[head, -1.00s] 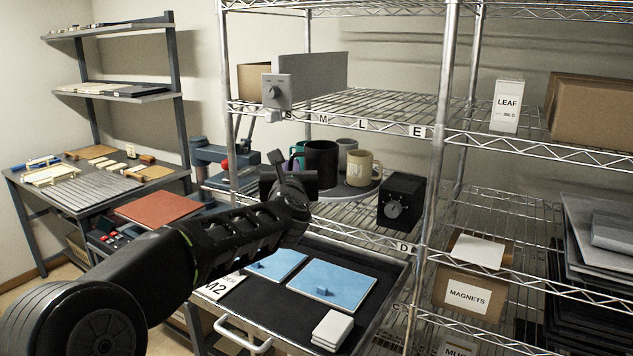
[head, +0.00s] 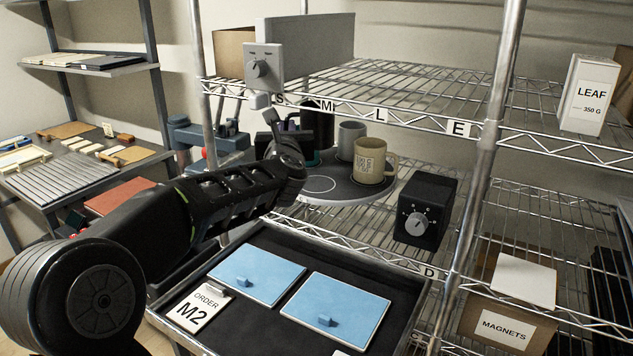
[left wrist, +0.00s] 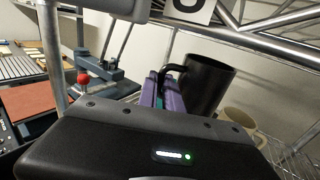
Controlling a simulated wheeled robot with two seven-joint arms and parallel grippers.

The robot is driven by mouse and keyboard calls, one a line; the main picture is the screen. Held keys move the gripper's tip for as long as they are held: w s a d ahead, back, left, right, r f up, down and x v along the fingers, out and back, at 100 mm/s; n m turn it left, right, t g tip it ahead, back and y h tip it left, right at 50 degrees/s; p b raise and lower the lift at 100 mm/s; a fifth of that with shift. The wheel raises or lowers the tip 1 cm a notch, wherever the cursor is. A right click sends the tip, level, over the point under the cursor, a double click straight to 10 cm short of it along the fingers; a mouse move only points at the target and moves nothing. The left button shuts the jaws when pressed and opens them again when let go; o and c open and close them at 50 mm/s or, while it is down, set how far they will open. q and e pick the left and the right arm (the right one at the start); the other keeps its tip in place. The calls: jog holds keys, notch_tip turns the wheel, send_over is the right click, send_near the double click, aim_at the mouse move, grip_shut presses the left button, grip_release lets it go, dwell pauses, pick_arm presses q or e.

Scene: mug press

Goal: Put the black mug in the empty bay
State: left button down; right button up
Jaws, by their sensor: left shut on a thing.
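The black mug (head: 318,122) is partly hidden behind my left gripper (head: 284,138) in the head view. The left wrist view shows the black mug (left wrist: 210,86) with its handle at the purple-padded fingers (left wrist: 165,92), which are shut on it. In the head view it sits higher than the neighbouring mugs and seems raised off the round dark turntable (head: 345,190). A bare white ring (head: 318,184) shows on the turntable's near left part. A grey mug (head: 351,138) and a beige mug (head: 374,160) stand on it. A bit of teal (head: 313,160) shows below the black mug. My right gripper is out of view.
The wire shelf edge with letter tags (head: 385,118) runs close above the mugs. A black dial box (head: 425,210) stands right of the turntable. Below is a dark drawer with blue panels (head: 335,308) and an order card (head: 200,306).

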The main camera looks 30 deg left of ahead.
pick_arm(q)
notch_tip(320, 180, down, 6)
jog(key=shift+f+b, duration=0.1)
jog(key=shift+b, duration=0.2)
jog(key=shift+f, duration=0.1)
notch_tip(320, 180, down, 4)
jog(key=shift+w+r, duration=0.1)
jog(key=shift+r, duration=0.1)
dwell(0.3)
jog(key=shift+f, duration=0.1)
jog(key=c, duration=1.5)
grip_release()
